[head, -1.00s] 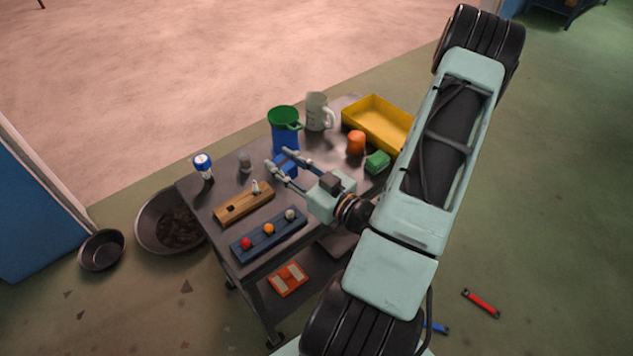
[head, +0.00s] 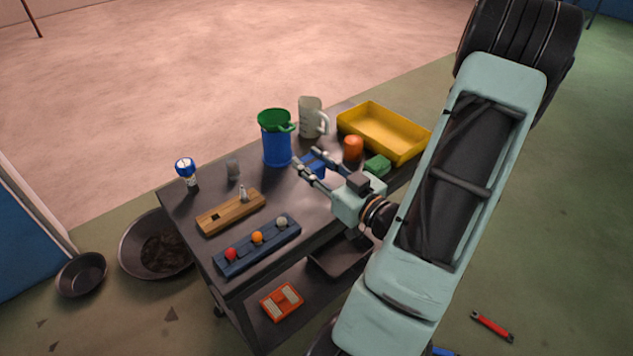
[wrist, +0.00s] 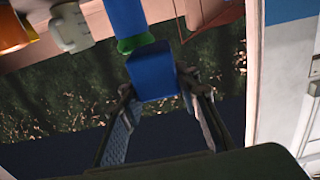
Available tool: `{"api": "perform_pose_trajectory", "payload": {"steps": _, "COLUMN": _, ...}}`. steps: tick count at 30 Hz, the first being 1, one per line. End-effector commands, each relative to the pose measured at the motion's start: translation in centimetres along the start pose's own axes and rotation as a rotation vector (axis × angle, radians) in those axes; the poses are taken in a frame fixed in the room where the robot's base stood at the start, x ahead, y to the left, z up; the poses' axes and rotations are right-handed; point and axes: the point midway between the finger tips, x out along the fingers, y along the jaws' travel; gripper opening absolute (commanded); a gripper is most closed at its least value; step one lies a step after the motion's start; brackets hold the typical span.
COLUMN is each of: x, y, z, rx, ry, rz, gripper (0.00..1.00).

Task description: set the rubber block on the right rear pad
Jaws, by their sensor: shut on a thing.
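A plain blue block (head: 314,165), which I take for the rubber block, is between the fingers of my gripper (head: 308,164), over the dark cart top. In the wrist view the block (wrist: 152,72) sits between both fingertips of my gripper (wrist: 158,93), which is shut on it. In the head view it shows just right of the blue jug; I cannot tell its exact height above the cart. I cannot make out a right rear pad in either view.
The dark cart (head: 285,200) carries a blue jug (head: 277,150), a grey mug (head: 311,117), a yellow tray (head: 397,145), an orange cylinder (head: 352,148), a green block (head: 377,165) and a wooden block (head: 231,212). Pans (head: 82,272) lie on the floor at left.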

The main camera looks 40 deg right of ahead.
Motion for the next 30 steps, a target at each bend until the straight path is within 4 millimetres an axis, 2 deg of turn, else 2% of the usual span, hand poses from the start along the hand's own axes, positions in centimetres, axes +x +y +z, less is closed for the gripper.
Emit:
{"api": "perform_pose_trajectory", "payload": {"steps": 1, "x": 0.1, "y": 0.1, "z": 0.7, "rx": -0.005, "ry": 0.002, "rz": 0.001, "gripper": 0.0}}
{"api": "perform_pose_trajectory", "payload": {"steps": 17, "x": 1.8, "y": 1.9, "z": 1.7, "rx": -0.004, "ry": 0.002, "rz": 0.001, "gripper": 0.0}}
{"api": "perform_pose_trajectory", "payload": {"steps": 19, "x": 2.8, "y": 3.0, "z": 2.0, "rx": 0.001, "ry": 0.002, "rz": 0.0, "gripper": 0.0}}
{"api": "perform_pose_trajectory", "payload": {"steps": 30, "x": 5.8, "y": 6.2, "z": 6.7, "rx": 0.002, "ry": 0.001, "rz": 0.0, "gripper": 0.0}}
